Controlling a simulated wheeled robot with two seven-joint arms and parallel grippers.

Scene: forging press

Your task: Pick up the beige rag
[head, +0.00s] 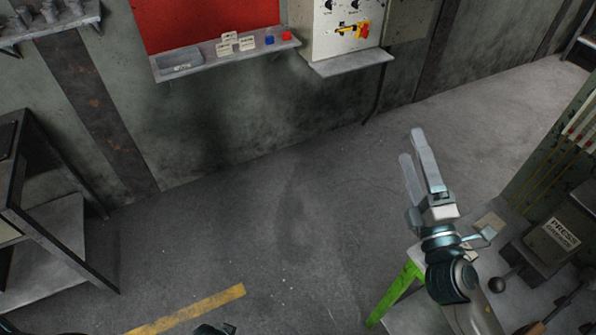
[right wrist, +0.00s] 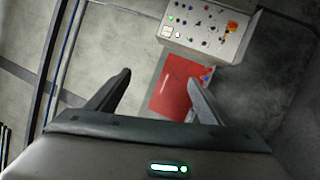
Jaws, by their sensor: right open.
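My right gripper (head: 411,146) is open and empty in the head view, its fingers pointing up the picture over the floor. In the right wrist view its two fingers (right wrist: 160,78) stand apart with nothing between them. A small flat beige patch (head: 490,222) lies on the grey bench at the right, just right of my right wrist. It may be the beige rag, but it is too small to be sure. A dark part at the bottom edge of the head view may be my left gripper (head: 214,329); its jaws cannot be made out.
The bench with a green leg (head: 396,294) carries a box marked PRESS (head: 562,236) and a lever with a black knob (head: 497,284). A wall shelf (head: 215,58) holds a tray, cards and small coloured blocks, beside a control panel (head: 339,36). The middle floor is clear.

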